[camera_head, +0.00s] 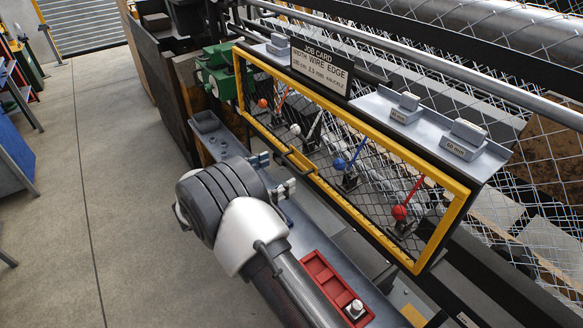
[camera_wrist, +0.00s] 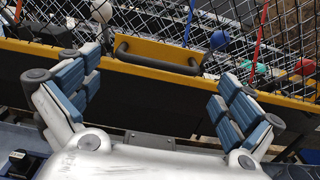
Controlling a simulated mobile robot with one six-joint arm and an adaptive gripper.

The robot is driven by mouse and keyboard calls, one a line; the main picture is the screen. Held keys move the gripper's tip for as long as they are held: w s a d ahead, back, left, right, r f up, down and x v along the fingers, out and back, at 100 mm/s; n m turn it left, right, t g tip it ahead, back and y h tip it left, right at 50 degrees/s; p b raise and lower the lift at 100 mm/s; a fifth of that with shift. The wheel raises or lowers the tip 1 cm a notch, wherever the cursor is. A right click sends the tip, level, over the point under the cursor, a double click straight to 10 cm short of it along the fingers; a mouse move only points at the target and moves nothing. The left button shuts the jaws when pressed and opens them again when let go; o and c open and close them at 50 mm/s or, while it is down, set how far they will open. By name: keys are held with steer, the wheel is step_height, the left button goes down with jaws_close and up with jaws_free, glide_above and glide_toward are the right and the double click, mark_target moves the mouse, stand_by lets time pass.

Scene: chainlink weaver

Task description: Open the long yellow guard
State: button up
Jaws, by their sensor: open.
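The long yellow guard (camera_head: 375,135) is a yellow frame with dark wire mesh, and it stands closed across the front of the machine. Its dark bar handle (camera_head: 299,163) sits on the lower rail near the middle-left. In the wrist view the handle (camera_wrist: 155,58) crosses the gap between my fingers, on a yellow plate. My gripper (camera_head: 271,175) is open and empty in front of the lower rail, near the handle. In the wrist view my gripper (camera_wrist: 160,68) has its blue-padded fingers spread on either side of the handle. I cannot tell whether they touch the guard.
Behind the mesh stand levers with an orange knob (camera_head: 262,103), a white knob (camera_head: 296,130), a blue knob (camera_head: 339,164) and a red knob (camera_head: 399,212). A job card (camera_head: 321,70) stands above the frame. A red tray (camera_head: 335,290) lies below. Floor at left is clear.

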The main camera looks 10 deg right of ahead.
mark_target(291, 165)
steer(key=shift+x, duration=2.3)
steer(key=c, duration=1.3)
steer(key=shift+a, duration=0.15)
